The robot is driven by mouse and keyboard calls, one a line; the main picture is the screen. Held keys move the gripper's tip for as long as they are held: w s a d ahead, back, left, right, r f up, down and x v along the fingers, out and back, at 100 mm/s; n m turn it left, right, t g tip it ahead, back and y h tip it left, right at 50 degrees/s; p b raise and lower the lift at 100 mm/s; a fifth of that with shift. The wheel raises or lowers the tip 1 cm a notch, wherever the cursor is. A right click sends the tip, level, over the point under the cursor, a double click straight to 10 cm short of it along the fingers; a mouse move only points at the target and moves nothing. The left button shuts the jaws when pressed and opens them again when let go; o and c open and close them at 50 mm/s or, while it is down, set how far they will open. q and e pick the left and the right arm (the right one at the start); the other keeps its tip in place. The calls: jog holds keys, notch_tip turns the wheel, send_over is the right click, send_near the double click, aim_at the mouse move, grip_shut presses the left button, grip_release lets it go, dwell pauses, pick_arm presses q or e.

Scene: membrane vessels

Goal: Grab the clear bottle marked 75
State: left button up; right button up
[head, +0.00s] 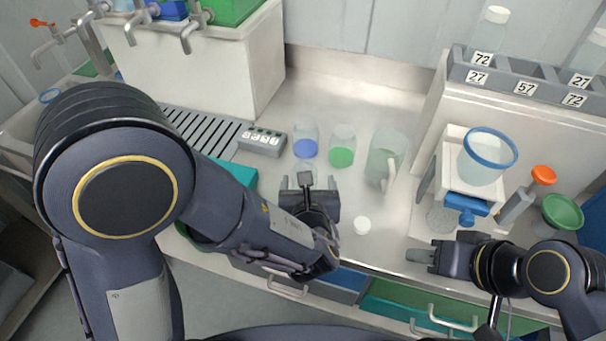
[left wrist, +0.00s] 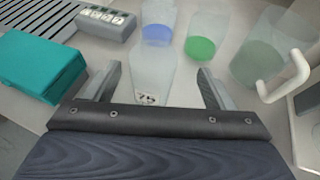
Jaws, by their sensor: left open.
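The clear bottle marked 75 (left wrist: 152,72) stands between the fingers of my left gripper (left wrist: 155,85) in the left wrist view, with space on both sides. Its label sits low in that view, close to the gripper's palm edge. In the head view the bottle (head: 306,170) is mostly hidden behind my left gripper (head: 309,192), which is open at the front of the counter. My right gripper (head: 421,256) is at the counter's front edge on the right, away from the bottle; its finger gap is not clear.
Beyond the bottle stand a blue-bottomed vessel (head: 306,148), a green-bottomed vessel (head: 342,157) and a clear jug (head: 381,165). A white cap (head: 362,225) lies to the right. A teal box (left wrist: 42,66) and a grey label block (left wrist: 106,20) are at left. A rack (head: 520,87) holds labelled bottles.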

pick_arm(q)
jog(key=x, duration=0.3)
jog(key=a+p+x, duration=0.1)
jog(key=x, duration=0.1)
jog(key=shift+w, duration=0.35)
jog(key=shift+w+d+f, duration=0.1)
jog(key=shift+w+f, duration=0.05)
jog(key=shift+w, duration=0.1)
jog(key=shift+c, duration=0.5)
jog(key=c, duration=1)
